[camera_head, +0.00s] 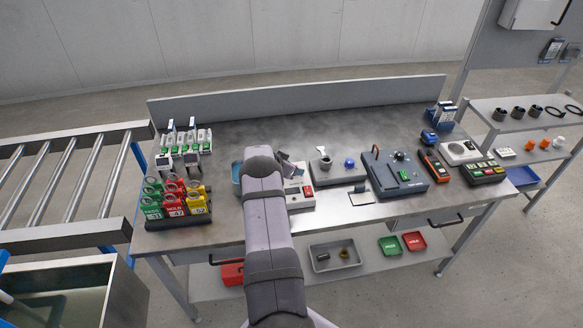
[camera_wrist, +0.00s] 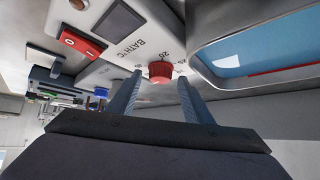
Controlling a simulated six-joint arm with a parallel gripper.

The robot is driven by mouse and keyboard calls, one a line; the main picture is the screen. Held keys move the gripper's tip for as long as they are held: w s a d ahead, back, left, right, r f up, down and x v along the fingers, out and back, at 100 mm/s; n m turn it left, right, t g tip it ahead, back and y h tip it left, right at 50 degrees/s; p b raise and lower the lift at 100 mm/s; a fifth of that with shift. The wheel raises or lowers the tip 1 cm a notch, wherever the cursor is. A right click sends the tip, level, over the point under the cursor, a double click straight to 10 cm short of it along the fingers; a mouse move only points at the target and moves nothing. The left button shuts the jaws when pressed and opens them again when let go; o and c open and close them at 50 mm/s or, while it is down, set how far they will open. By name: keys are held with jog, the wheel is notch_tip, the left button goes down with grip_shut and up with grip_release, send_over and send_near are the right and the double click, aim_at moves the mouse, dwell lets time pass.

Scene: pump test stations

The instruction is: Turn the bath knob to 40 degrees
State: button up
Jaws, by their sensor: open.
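The bath knob (camera_wrist: 160,71) is a red ribbed knob on a light grey panel marked BATH °C in the wrist view. Scale numbers show around it, partly covered. My gripper (camera_wrist: 158,80) is open, with one finger on each side of the knob; I cannot tell whether either finger touches it. In the head view my arm hides the knob, and the grey control box (camera_head: 300,197) shows just right of my wrist. The knob's pointer is not clear enough to read.
The blue-lined bath (camera_wrist: 255,58) lies right of the knob. A red rocker switch (camera_wrist: 83,41) and dark display (camera_wrist: 118,20) are on the same panel.

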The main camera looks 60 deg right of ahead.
jog(key=shift+a, duration=0.15)
jog(key=shift+b+v, duration=0.95)
jog(key=shift+v, duration=2.65)
